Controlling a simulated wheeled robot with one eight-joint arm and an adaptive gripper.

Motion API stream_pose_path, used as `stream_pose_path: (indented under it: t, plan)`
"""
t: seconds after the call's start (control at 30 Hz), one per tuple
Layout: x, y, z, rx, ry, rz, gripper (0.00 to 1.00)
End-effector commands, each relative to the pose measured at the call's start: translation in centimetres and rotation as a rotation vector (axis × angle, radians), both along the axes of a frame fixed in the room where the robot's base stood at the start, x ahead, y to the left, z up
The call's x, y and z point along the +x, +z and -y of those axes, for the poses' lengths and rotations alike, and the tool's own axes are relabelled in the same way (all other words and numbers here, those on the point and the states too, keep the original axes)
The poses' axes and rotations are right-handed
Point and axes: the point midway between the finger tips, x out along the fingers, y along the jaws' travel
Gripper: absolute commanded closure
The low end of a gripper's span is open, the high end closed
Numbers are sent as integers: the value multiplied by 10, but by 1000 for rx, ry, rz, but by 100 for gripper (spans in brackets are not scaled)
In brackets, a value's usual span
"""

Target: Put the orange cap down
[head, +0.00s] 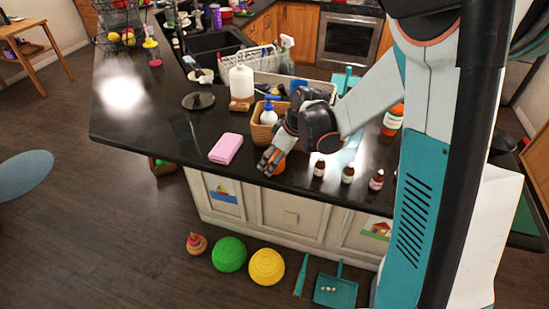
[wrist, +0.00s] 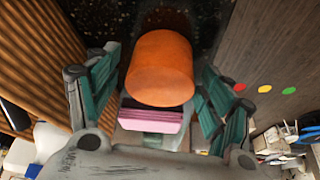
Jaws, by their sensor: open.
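The orange cap (head: 279,166) is at the front edge of the black counter, beside my gripper (head: 270,161) in the head view. In the wrist view the orange cap (wrist: 160,68) is a plain cylinder between the two green-padded fingers of my gripper (wrist: 158,95). The fingers are open, with a gap visible on each side of the cap. The cap appears to rest on the dark counter, but its contact with the surface is hidden.
A pink folded cloth or sponge (head: 226,148) lies left of my gripper. Several small brown bottles, one of them here (head: 319,169), stand to the right along the front edge. A wicker basket (head: 262,134) with bottles is behind. An orange bottle (head: 393,120) stands farther right.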

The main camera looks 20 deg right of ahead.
Motion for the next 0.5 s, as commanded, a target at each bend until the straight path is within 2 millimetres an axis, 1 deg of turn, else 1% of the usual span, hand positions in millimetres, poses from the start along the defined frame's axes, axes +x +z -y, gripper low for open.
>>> stream_pose_path:
  t: [0.3,0.5]
  plan:
    - [-18,56,15,0,-2,-1,26]
    - [-28,87,24,0,-2,-1,26]
